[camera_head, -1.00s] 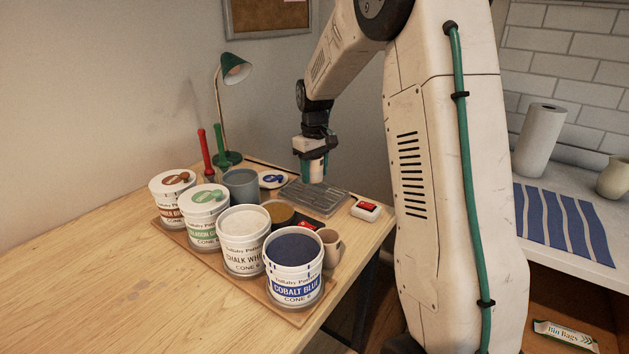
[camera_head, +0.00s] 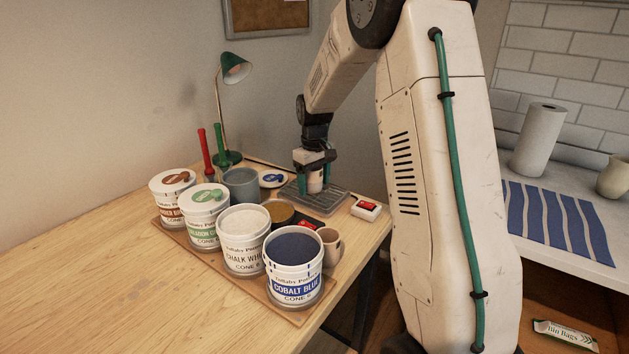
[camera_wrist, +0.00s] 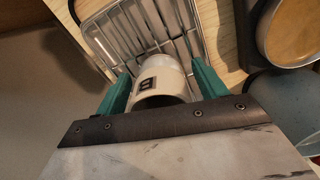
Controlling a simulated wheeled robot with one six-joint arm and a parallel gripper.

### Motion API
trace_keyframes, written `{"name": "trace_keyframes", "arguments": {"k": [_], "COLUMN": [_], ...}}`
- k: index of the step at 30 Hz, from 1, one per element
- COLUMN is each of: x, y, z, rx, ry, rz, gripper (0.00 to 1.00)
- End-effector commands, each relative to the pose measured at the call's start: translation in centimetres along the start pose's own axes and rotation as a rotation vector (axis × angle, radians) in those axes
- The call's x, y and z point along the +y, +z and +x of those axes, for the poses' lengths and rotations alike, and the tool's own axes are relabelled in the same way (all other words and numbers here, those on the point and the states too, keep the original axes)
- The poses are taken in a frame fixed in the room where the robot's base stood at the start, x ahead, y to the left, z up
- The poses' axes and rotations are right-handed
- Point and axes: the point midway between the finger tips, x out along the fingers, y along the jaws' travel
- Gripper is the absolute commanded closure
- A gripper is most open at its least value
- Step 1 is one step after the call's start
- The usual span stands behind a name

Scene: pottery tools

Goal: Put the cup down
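My gripper (camera_head: 316,184) is low over the rack, with one green finger on either side of the cup. The near part of the cup is hidden by my gripper body.
Glaze buckets (camera_head: 293,268) stand on a wooden board in front. A grey-blue pot (camera_head: 241,186) is left of the rack, a white box with a red top (camera_head: 366,209) right of it. A beige mug (camera_head: 330,246) stands nearer. The table's left is clear.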

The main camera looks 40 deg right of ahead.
Motion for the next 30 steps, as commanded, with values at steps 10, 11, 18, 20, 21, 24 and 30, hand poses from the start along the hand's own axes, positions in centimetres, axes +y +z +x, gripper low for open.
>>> {"name": "trace_keyframes", "arguments": {"k": [10, 11, 18, 20, 21, 24, 30], "x": [0.0, 0.0, 0.0, 0.0, 0.0, 0.0, -1.0], "y": [-0.1, 0.0, -0.1, -0.1, 0.0, 0.0, 0.8], "z": [-2.4, -3.0, -8.3, -9.4, -10.0, -11.3, -13.2], "rx": [0.003, 0.003, 0.004, 0.003, 0.002, 0.002, 0.005], "ry": [0.002, 0.002, 0.002, 0.002, 0.001, 0.001, 0.003], "rz": [0.0, 0.0, 0.0, 0.0, 0.0, 0.0, 0.002], "gripper": [0.29, 0.29, 0.29, 0.29, 0.29, 0.29, 0.29]}}
